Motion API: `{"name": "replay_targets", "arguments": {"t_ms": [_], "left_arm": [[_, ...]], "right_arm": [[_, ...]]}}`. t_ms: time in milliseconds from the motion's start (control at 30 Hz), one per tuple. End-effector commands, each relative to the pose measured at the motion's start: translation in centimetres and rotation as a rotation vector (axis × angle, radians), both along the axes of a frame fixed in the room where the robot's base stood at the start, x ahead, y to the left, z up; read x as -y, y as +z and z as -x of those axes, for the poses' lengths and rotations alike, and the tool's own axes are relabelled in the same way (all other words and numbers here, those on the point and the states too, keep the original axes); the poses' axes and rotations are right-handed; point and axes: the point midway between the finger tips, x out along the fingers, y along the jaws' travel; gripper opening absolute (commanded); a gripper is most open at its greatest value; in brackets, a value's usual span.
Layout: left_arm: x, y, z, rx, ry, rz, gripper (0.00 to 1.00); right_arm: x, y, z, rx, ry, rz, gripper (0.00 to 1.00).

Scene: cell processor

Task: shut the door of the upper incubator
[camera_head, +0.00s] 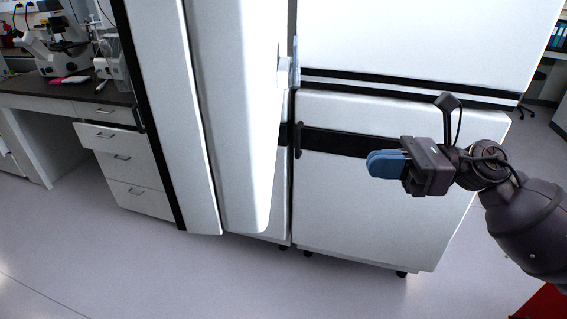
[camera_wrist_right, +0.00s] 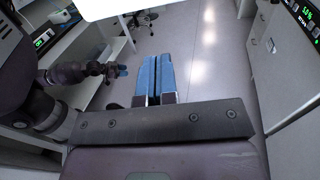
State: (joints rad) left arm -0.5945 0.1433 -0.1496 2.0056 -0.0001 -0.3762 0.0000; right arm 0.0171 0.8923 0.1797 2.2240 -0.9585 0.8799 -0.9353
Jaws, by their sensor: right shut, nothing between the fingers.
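A large white door (camera_head: 235,110) stands open in the head view, seen nearly edge-on, with a white panel and black edge strip along its left side. It hides much of what is behind it. My right gripper (camera_head: 385,164) is right of the door, apart from it, in front of the lower white cabinet front. Its blue fingers point left and are shut and empty; they also show in the right wrist view (camera_wrist_right: 153,78). A bright white panel at the top of the wrist view may be the door. My left gripper (camera_wrist_right: 118,71) is small in the wrist view; its jaw state is unclear.
A white upper front (camera_head: 430,40) and a lower cabinet front (camera_head: 370,205) with a dark handle look closed. A bench (camera_head: 60,93) with a microscope stands at the left. The floor (camera_head: 150,265) in front is clear. Green displays (camera_wrist_right: 304,14) show at the right of the wrist view.

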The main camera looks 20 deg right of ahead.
Motion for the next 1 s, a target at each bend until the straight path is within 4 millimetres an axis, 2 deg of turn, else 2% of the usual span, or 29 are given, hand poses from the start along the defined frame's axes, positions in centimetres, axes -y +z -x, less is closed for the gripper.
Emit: {"name": "replay_targets", "arguments": {"t_ms": [267,700,1000], "left_arm": [[0.3,0.7,-0.6,0.015,-0.001,0.006,0.43],[-0.2,1.3,0.6,-0.002,0.006,0.0,0.43],[-0.1,3.1,-0.2,0.02,0.004,0.0,0.43]], "right_arm": [[-2.1,0.2,-0.7,0.015,0.002,0.001,0.0],[-8.8,0.4,-3.2,0.015,0.002,-0.002,0.0],[-12.4,0.2,-4.5,0.011,0.0,-0.004,0.0]]}}
